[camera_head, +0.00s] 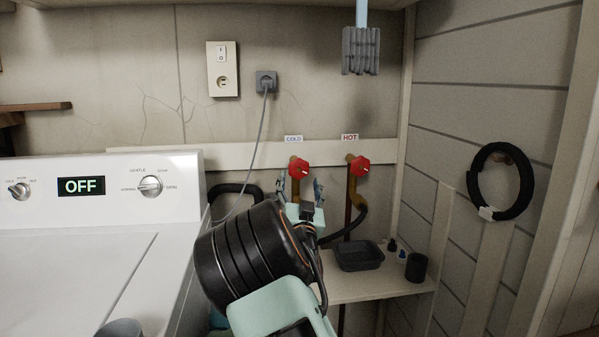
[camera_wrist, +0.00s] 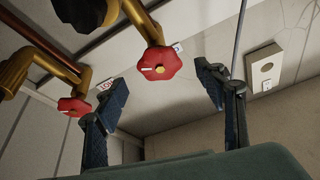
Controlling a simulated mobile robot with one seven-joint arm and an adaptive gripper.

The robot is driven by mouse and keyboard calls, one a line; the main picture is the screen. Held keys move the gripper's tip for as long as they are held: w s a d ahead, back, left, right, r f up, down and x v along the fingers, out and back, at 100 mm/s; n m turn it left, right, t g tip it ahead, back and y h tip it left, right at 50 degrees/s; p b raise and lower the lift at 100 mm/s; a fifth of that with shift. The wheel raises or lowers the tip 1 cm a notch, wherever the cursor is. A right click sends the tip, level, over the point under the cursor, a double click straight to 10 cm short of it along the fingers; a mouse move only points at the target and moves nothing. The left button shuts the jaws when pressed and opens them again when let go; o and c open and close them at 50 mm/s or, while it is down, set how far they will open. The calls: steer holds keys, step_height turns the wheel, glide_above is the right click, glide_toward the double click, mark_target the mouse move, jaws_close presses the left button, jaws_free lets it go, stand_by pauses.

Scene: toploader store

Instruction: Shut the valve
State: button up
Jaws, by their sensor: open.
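Two red valve knobs sit on brass pipes at the back wall. The knob under the COLD label (camera_head: 299,166) is left; the knob under the HOT label (camera_head: 359,166) is right. My gripper (camera_head: 301,188) is open and empty, just below and in front of the COLD knob, with its fingers pointing up at it. In the wrist view the COLD knob (camera_wrist: 159,63) shows between and beyond the spread fingertips (camera_wrist: 162,82), seemingly not touched. The HOT knob (camera_wrist: 74,107) is at the left there, partly behind a finger. Each knob has a white mark.
A white washer (camera_head: 60,260) reading OFF stands at left. A shelf (camera_head: 375,288) holds a dark tray (camera_head: 359,256), small bottles and a black cup (camera_head: 416,267). A grey cord hangs from a wall plug (camera_head: 265,81). A black hose coil (camera_head: 500,181) hangs at right.

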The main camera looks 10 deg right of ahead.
mark_target(299, 169)
steer(key=shift+b+x, duration=0.5)
steer(key=shift+x, duration=2.85)
steer(key=shift+c, duration=0.4)
steer(key=c, duration=1.1)
steer(key=shift+r+m+p, duration=0.1)
steer(key=shift+m+p, duration=0.2)
steer(key=shift+p, duration=0.2)
